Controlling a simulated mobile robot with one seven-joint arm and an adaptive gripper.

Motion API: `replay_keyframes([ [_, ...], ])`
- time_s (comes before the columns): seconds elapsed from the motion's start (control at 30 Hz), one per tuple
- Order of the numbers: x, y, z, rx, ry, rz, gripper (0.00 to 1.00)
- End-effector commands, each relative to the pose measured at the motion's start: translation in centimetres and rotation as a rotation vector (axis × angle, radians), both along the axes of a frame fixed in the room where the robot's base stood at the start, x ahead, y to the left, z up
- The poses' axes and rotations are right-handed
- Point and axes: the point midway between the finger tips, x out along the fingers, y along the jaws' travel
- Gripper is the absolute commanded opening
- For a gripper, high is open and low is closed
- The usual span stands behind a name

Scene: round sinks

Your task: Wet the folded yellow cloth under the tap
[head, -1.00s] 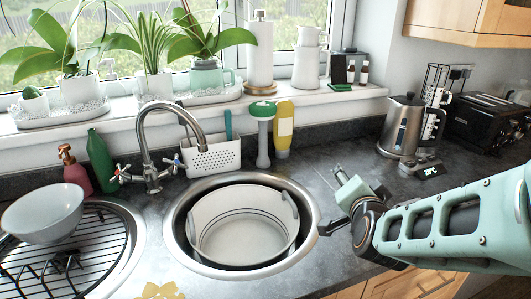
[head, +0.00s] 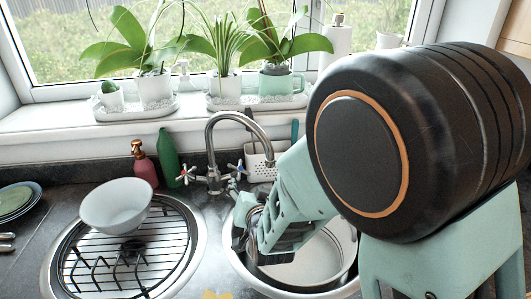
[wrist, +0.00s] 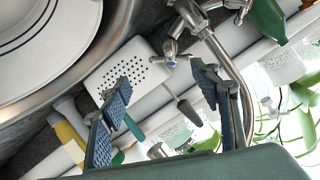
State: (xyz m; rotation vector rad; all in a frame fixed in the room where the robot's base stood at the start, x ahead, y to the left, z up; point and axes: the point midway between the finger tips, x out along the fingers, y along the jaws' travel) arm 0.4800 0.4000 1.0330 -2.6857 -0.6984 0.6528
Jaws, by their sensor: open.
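The chrome tap (head: 212,150) with a curved spout and two cross handles stands behind the sinks; it also shows at the upper right in the wrist view (wrist: 228,62). No water shows from it. A yellow, scalloped-edged thing (head: 216,295) is cut off at the bottom of the head view on the counter front; I cannot tell whether it is the folded cloth. My gripper (head: 243,212) is over the left rim of the right sink, just in front of the tap. In the wrist view my gripper (wrist: 163,83) is open, with nothing between its fingers.
A white basin (head: 325,255) sits in the right sink, partly hidden by my arm. The left sink holds a black rack (head: 125,265) with a white bowl (head: 116,206). A red bottle (head: 143,168), green bottle (head: 168,160) and perforated white caddy (head: 262,165) stand behind.

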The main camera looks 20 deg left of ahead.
Motion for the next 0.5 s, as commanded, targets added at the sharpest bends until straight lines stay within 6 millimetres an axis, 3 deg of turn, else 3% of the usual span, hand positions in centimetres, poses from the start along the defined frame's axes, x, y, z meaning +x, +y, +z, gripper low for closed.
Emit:
replay_keyframes([
  [0.17, 0.4, 1.1, -0.5, -0.004, 0.002, 0.012, 0.57],
  [0.5, 4.6, 3.8, -2.4, -0.004, 0.002, 0.011, 0.57],
])
